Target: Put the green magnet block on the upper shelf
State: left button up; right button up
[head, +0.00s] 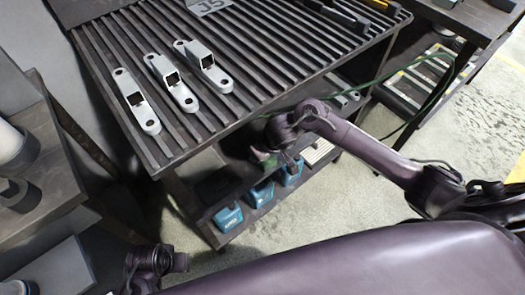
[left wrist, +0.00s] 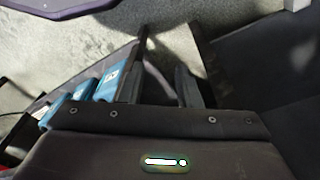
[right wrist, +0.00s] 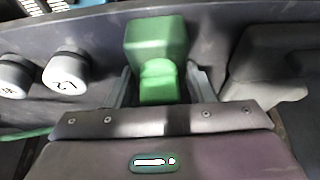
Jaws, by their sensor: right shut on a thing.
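The green magnet block (right wrist: 157,45) is between the fingers of my right gripper (right wrist: 158,88) in the right wrist view, and the gripper is shut on it. In the head view, a small part of the green block (head: 264,158) shows beside my right wrist, at the near edge of the slatted bench. The bench has a slatted upper surface (head: 245,100) and a lower shelf (head: 235,232) under it. My left gripper (left wrist: 167,75) has its fingers apart with nothing between them in the left wrist view. In the head view the left arm's end is low at the left.
Three galvanized brackets (head: 137,103) lie on the slats. Several blue bins (head: 228,217) stand on the lower shelf. Grey knobs (right wrist: 67,70) show in the right wrist view. A dark side table (head: 45,190) is at the left. A green cable hangs at the right.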

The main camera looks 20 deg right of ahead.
pick_arm(q)
jog(key=shift+r, duration=0.15)
pick_arm(e)
jog(key=o, duration=1.5)
jog(key=shift+f, duration=0.1)
jog(key=shift+r, duration=0.25)
jog(key=p+v, duration=0.3)
jog(key=v, duration=0.3)
jog(key=shift+p, duration=0.35)
pick_arm(q)
jog(key=s+a+f+p, duration=0.1)
jog(key=s+a+f, duration=0.1)
jog(key=f, duration=0.5)
jog(key=s+a+f+p, duration=0.2)
jog(key=s+f, duration=0.3)
jog(key=f, duration=0.3)
jog(key=shift+f+n, duration=0.3)
pick_arm(e)
jog(key=shift+v, duration=2.85)
pick_arm(q)
jog(key=shift+s+a, duration=0.1)
jog(key=shift+s, duration=0.05)
